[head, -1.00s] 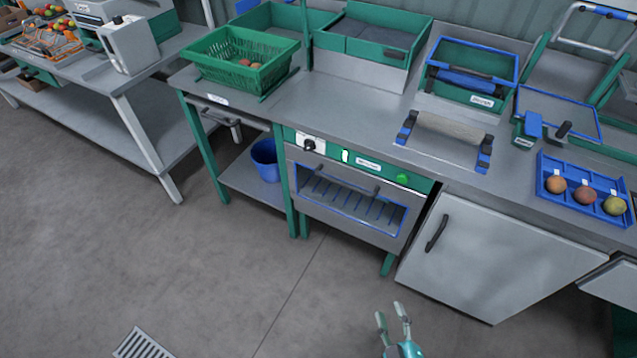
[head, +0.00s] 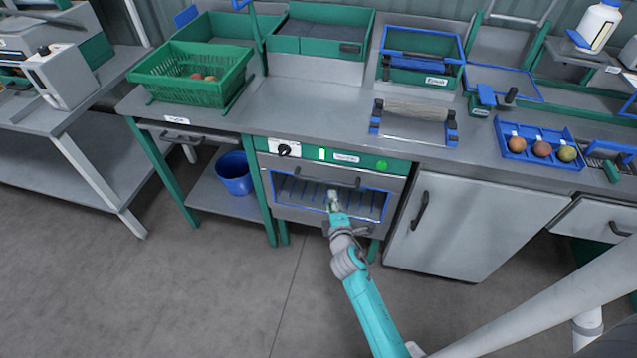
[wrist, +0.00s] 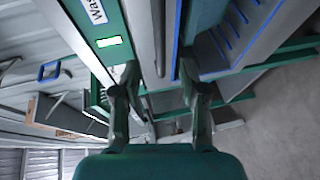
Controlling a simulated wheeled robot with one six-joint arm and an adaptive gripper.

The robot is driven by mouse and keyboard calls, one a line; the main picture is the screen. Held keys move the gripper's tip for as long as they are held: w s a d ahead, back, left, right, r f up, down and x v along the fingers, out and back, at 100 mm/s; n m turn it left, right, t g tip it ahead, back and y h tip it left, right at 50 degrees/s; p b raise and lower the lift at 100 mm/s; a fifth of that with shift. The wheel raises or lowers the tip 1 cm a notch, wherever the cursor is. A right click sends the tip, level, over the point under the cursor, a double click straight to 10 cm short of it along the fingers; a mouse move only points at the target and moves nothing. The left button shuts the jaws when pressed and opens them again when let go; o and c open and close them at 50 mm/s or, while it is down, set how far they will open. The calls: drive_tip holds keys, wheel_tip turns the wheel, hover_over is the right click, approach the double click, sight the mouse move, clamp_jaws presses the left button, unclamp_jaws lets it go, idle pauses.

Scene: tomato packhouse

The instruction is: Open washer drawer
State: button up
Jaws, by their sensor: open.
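The washer (head: 300,207) is set under the counter, with a green panel carrying a dark knob, a white label and a green button. Its front has a blue-edged slotted window and a dark bar handle (head: 312,181). The front looks closed. My gripper (head: 333,193) is at the front, close to the handle, with its exact contact hidden. In the wrist view my gripper (wrist: 160,82) is open, and the handle (wrist: 160,40) runs up between the lines of its two fingers. The green panel (wrist: 95,25) with part of the label lies to the left there.
A cabinet door (head: 470,222) with an upright handle is right of the washer. A blue bucket (head: 234,175) stands on the low shelf to the left. A green basket (head: 190,80) and a blue tray (head: 515,155) of tomatoes sit on the counter. The floor in front is clear.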

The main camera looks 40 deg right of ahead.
sight(327, 184)
drive_tip(key=x, duration=1)
drive_tip(key=shift+w, duration=0.1)
clamp_jaws()
